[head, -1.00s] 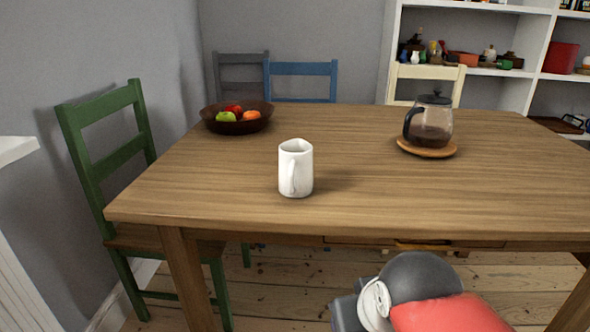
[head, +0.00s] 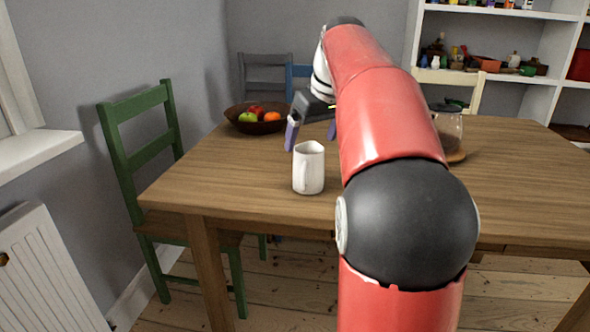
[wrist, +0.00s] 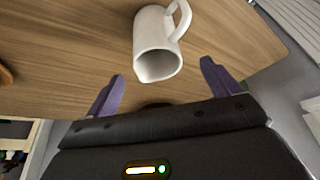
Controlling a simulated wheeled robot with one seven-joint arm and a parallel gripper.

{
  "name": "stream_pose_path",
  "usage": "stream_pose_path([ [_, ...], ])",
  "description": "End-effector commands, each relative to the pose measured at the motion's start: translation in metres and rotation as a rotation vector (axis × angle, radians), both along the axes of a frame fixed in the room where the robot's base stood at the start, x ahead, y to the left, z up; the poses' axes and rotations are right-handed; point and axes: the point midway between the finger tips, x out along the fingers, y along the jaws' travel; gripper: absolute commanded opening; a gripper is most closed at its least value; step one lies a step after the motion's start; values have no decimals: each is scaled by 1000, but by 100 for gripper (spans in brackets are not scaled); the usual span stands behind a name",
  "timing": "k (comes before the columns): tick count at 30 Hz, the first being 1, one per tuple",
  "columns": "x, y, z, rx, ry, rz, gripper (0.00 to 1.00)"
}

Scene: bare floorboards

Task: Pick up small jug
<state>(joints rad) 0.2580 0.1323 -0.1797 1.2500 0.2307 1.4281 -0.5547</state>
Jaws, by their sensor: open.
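The small white jug (head: 309,168) stands upright on the wooden table (head: 235,190), near its front edge, with its handle toward me. My gripper (head: 312,132) is open and empty, above the table and just behind and above the jug in the head view. In the wrist view, the jug (wrist: 157,45) lies ahead of the gap between the two purple fingertips (wrist: 162,80), with its open rim facing the camera. The fingers do not appear to touch it.
A dark bowl of fruit (head: 236,121) is at the back left of the table. A glass coffee pot (head: 448,130) on a wooden coaster (head: 456,157) is partly hidden behind my arm. A green chair (head: 140,150) stands at the left.

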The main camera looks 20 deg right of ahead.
Motion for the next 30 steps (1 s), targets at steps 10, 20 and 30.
stream_pose_path([
  [10, 16, 0, -45, 2, 2, 1, 89],
  [20, 25, 1, -64, 0, -1, 1, 89],
  [30, 25, 1, -64, -1, -1, 0, 59],
])
